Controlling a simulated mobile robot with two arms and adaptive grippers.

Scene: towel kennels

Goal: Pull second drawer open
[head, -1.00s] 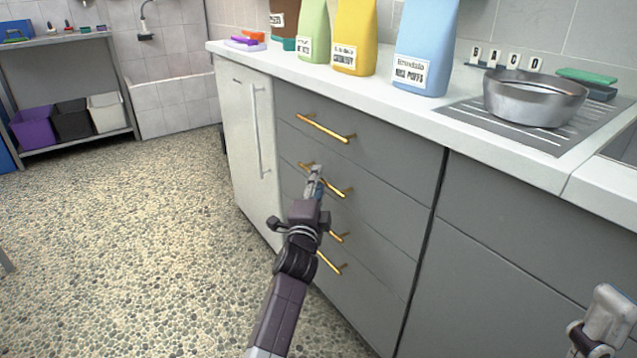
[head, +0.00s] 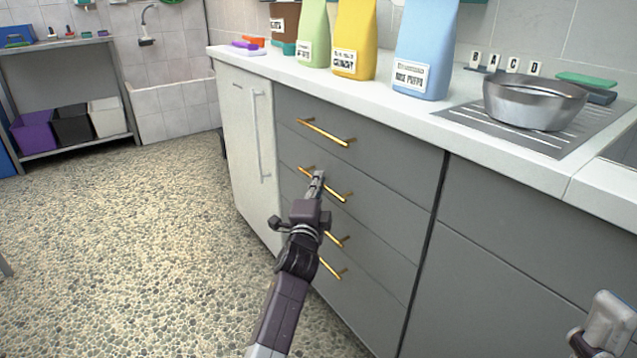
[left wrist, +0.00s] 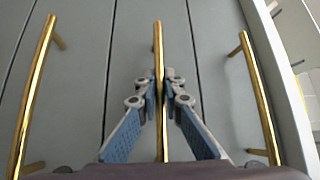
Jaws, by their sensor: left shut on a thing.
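The grey second drawer (head: 385,215) is flush with the drawers above and below it. Its brass bar handle (head: 340,194) runs across the front. My left gripper (head: 319,179) is at the handle's middle in the head view. In the left wrist view, the left gripper's blue-padded fingers (left wrist: 164,92) are closed on both sides of the middle handle (left wrist: 158,45). The fingers hide a small part of the bar. My right gripper's fingers are not in view; only a grey part of my own body shows at the lower right edge.
The top drawer handle (head: 325,132) and the lower handles (head: 330,268) lie close above and below. The white counter (head: 420,118) overhangs the drawers and bears bags and a metal bowl (head: 535,103). A white cabinet door (head: 247,150) is at left. The floor (head: 150,250) before the drawers is clear.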

